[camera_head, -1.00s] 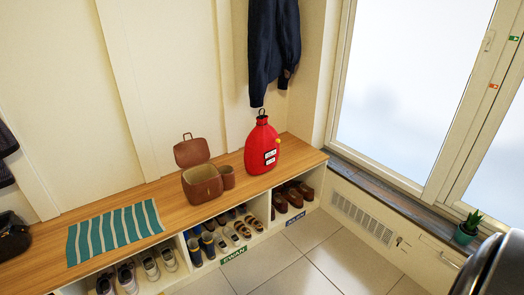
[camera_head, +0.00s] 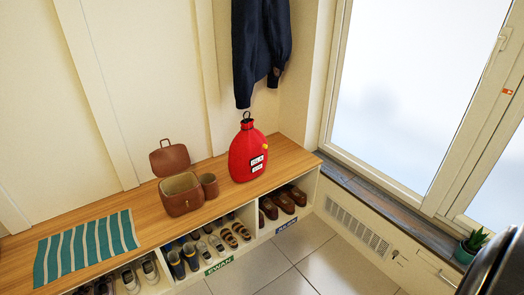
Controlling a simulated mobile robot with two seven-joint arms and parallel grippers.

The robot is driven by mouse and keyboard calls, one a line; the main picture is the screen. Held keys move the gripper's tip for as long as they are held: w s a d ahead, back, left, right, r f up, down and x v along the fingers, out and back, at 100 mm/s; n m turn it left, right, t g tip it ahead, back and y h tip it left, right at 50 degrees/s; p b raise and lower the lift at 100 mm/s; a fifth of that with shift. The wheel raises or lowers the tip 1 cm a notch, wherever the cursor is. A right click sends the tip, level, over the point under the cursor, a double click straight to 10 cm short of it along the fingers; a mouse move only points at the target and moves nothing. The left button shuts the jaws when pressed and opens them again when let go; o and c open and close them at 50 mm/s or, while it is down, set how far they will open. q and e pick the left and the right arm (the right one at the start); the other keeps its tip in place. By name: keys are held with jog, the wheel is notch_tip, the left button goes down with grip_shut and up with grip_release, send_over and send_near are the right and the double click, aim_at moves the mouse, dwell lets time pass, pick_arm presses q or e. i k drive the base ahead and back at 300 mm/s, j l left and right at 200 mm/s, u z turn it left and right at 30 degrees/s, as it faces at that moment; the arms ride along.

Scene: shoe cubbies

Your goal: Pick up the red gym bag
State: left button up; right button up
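The red gym bag (camera_head: 245,156) stands upright on the wooden bench top (camera_head: 215,203), toward its right end. It has a dark loop at its top, a white label with dark markings on its front and a small yellow part on its right side. Nothing covers it. Neither of my grippers shows in the head view, so their state is hidden.
Left of the bag are an open brown case (camera_head: 180,190), a brown cup (camera_head: 209,186) and a striped teal mat (camera_head: 86,246). A dark jacket (camera_head: 260,50) hangs just above. Shoes (camera_head: 230,236) fill the cubbies below. The tiled floor (camera_head: 255,268) in front is clear.

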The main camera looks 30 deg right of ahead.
aim_at(247, 159)
jog(key=i+l, duration=0.15)
jog(key=l, duration=0.25)
jog(key=i+l+z, duration=0.1)
jog(key=l, duration=0.35)
jog(key=i+l, duration=0.25)
jog(key=l, duration=0.15)
jog(key=i+l, duration=0.15)
jog(key=l, duration=0.25)
jog(key=i+l+z, duration=0.1)
jog(key=l, duration=0.3)
jog(key=i, duration=0.1)
